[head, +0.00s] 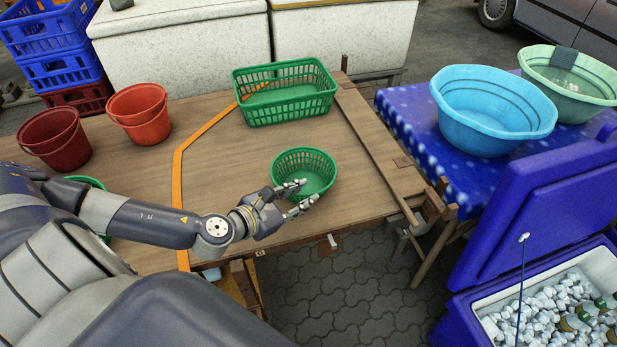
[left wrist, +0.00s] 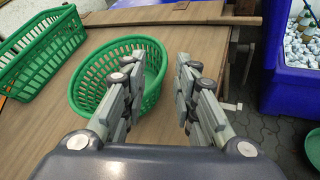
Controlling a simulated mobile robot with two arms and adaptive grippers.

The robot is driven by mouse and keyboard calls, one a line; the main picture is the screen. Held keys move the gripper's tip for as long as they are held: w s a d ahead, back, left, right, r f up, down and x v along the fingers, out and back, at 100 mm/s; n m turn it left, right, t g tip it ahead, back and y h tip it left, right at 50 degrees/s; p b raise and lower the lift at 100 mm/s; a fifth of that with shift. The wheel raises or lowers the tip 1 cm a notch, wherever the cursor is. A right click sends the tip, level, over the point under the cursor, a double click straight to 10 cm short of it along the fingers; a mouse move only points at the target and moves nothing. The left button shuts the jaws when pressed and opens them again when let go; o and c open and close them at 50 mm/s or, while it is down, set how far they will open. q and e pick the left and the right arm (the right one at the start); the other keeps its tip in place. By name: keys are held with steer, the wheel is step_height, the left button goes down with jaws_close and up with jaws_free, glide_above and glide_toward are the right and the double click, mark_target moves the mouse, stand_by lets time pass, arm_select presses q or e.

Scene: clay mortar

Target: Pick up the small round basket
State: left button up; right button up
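The small round basket (head: 316,172) is green with slatted sides and stands upright on the wooden table near its front right edge. My right gripper is not in view.
A rectangular green basket (head: 285,112) stands behind the round one. Red buckets (head: 141,118) stand at the left. A side table with a blue cloth holds a blue basin (head: 492,112). An open blue cooler (head: 545,210) with ice is at the right.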

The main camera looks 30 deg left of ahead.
mark_target(323, 188)
arm_select(q)
steer(key=p+x, duration=0.1)
steer(key=x, duration=0.8)
steer(key=shift+s+d, duration=0.1)
jaws_close()
